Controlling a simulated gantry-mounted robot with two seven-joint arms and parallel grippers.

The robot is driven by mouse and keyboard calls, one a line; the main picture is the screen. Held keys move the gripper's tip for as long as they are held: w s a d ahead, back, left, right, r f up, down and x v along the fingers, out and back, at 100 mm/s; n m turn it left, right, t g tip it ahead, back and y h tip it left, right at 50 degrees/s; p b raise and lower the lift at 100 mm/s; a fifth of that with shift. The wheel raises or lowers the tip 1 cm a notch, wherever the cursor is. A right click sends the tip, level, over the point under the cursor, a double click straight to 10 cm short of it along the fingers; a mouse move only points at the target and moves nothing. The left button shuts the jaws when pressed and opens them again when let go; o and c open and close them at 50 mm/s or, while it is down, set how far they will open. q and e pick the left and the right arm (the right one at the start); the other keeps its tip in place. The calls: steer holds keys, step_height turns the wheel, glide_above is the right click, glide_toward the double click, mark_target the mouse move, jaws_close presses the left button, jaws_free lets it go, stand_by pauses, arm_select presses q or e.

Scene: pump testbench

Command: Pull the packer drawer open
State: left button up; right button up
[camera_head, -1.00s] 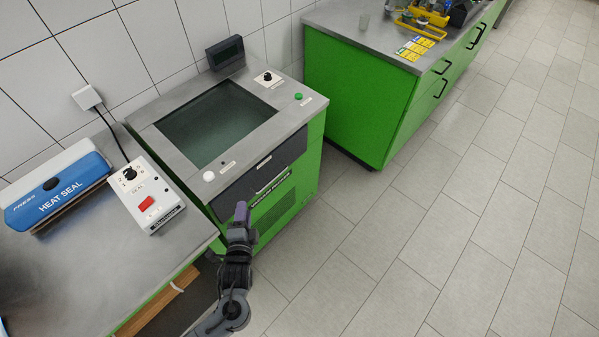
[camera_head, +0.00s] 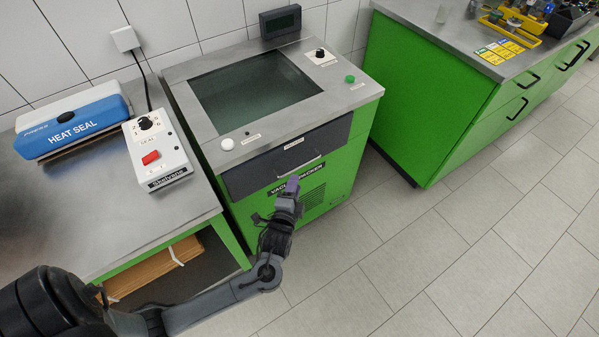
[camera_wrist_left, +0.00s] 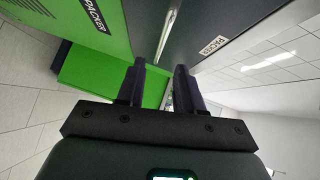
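The packer (camera_head: 350,165) is a green cabinet with a steel top and a glass lid. Its drawer has a dark grey front (camera_head: 250,178) and looks shut. A thin pale bar handle (camera_head: 299,167) runs along the drawer front; it also shows in the left wrist view (camera_wrist_left: 169,35). My left gripper (camera_head: 292,181) is just in front of and below the handle. In the left wrist view its two fingers (camera_wrist_left: 159,68) are apart, with the handle's near end seen in line with the gap. I cannot tell whether they touch it. My right gripper is not in view.
A steel bench (camera_head: 95,225) at left carries a blue heat sealer (camera_head: 72,125) and a white control box (camera_head: 158,150). Brown flat stock (camera_head: 155,268) lies on a shelf below. A green cabinet (camera_head: 430,110) stands at right. The tiled floor before the packer is clear.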

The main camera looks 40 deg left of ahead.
arm_select(q)
steer(key=b+x, duration=0.2)
steer(key=x, duration=0.5)
steer(key=shift+w+a, duration=0.1)
steer(key=shift+w, duration=0.05)
steer(key=shift+c, duration=0.2)
jaws_close()
